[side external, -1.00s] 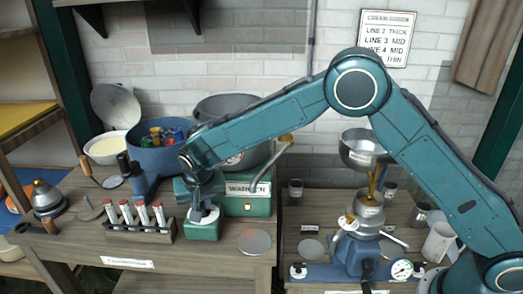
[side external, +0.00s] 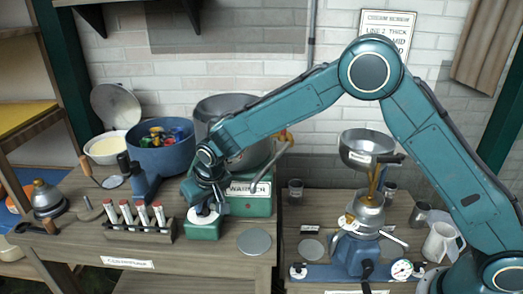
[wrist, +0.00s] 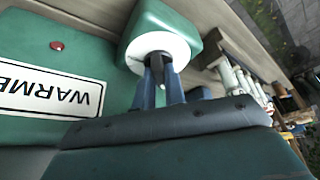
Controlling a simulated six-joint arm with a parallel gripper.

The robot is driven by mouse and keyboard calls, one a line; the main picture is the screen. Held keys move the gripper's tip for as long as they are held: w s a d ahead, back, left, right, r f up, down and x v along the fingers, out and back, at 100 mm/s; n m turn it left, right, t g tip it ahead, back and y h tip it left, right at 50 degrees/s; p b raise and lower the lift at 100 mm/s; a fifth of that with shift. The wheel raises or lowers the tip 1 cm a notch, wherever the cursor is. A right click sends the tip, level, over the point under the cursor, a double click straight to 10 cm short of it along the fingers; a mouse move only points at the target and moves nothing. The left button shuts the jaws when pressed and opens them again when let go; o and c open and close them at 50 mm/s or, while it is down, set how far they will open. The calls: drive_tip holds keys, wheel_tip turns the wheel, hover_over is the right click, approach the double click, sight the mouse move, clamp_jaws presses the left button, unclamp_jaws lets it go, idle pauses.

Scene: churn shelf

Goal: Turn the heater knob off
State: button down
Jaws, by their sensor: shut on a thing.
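The green heater (side external: 248,206) carries a white label reading "WARMER" and stands on the left table. A small green box (side external: 203,232) at its front bears a white dial (side external: 201,217), which also shows in the wrist view (wrist: 143,50). The dark heater knob (wrist: 153,62) rises from the middle of the dial. My gripper (side external: 205,206) reaches down to the dial, and in the wrist view its two blue fingers (wrist: 162,82) are shut on the knob from both sides. The fingers hide part of the knob, and its exact setting cannot be told.
A rack of red-capped tubes (side external: 139,228) stands just left of the green box. A grey metal disc (side external: 254,241) lies to its right. A large pot (side external: 232,112) sits on the heater, with a blue tub (side external: 160,153) behind left.

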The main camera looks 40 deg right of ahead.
drive_tip(key=c, duration=1.5)
unclamp_jaws()
drive_tip(key=shift+o, duration=0.2)
drive_tip(key=shift+r, duration=0.15)
drive_tip(key=v, duration=1.3)
drive_tip(key=shift+s+r, duration=0.2)
drive_tip(key=shift+r, duration=0.05)
